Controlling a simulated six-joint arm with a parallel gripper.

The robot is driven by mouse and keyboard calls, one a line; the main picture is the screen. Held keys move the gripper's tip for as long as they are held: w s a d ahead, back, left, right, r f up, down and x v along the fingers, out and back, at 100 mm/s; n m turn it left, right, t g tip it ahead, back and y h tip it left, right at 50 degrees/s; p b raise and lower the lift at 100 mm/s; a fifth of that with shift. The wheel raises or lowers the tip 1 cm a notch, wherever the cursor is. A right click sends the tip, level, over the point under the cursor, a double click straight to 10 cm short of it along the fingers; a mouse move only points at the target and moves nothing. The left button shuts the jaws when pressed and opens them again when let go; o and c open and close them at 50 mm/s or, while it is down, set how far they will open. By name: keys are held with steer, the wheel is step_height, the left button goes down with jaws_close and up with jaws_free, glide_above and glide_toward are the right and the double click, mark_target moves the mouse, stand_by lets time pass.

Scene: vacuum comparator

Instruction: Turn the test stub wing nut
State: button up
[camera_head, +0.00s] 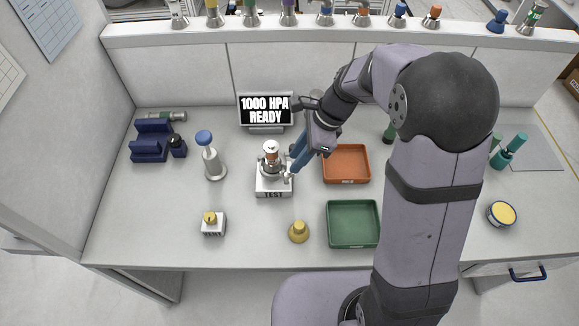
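The test stub (272,170) stands upright on a white block labelled TEST (273,193), near the middle of the bench. It is a metal fitting with an orange-brown band near its top. A small pale part, possibly the wing nut (288,178), shows at its right side; its shape is too small to make out. My gripper (291,171) comes down from the upper right, with its blue fingers beside the right side of the stub. The fingers overlap in this view. I cannot tell whether they touch the small part or are open or shut.
An orange tray (346,180) and a green tray (353,240) lie to the right. A display (266,112) behind reads "1000 HPA READY".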

mark_target(287, 172)
steer(key=shift+p+x, duration=0.4)
steer(key=shift+x, duration=2.4)
steer(key=shift+c, duration=0.6)
jaws_close()
